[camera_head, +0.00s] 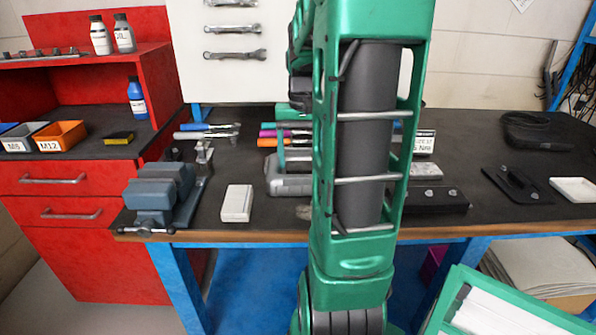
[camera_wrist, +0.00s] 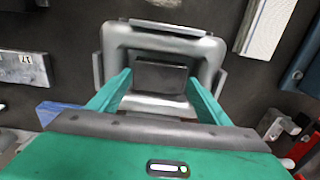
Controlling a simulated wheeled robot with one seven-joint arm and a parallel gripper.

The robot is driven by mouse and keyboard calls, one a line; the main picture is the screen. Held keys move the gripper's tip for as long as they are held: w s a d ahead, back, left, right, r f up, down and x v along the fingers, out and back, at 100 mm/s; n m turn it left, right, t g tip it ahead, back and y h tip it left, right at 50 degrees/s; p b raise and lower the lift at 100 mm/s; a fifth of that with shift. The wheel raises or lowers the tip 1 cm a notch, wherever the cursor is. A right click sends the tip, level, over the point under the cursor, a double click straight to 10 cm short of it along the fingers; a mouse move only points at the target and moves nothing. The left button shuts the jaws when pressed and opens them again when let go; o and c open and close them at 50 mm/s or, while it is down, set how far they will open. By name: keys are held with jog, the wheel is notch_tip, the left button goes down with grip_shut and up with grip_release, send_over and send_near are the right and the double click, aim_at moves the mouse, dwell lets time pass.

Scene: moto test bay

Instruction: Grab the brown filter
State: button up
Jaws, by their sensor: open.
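I cannot make out a clear brown filter in either view. A small grey-brown thing (camera_head: 304,211) lies near the bench's front edge, partly hidden by my arm; I cannot tell if it is the filter. A pale piece (camera_wrist: 165,3) is cut off at the wrist view's top edge. My gripper (camera_wrist: 158,76) is open, with green fingers over a grey housing (camera_wrist: 125,42) that has a dark rectangular middle. Nothing shows held between the fingers. In the head view the housing (camera_head: 290,186) sits on the bench, partly behind my arm.
A white box (camera_head: 237,203) and a blue-grey vise (camera_head: 160,190) stand left of the housing. Pliers and coloured-handled tools lie behind it. A dark block (camera_head: 436,199), a black plate (camera_head: 518,184) and a white tray (camera_head: 574,189) lie to the right.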

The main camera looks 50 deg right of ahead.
jog(key=shift+f, duration=0.6)
jog(key=c, duration=0.7)
jog(key=shift+r, duration=0.1)
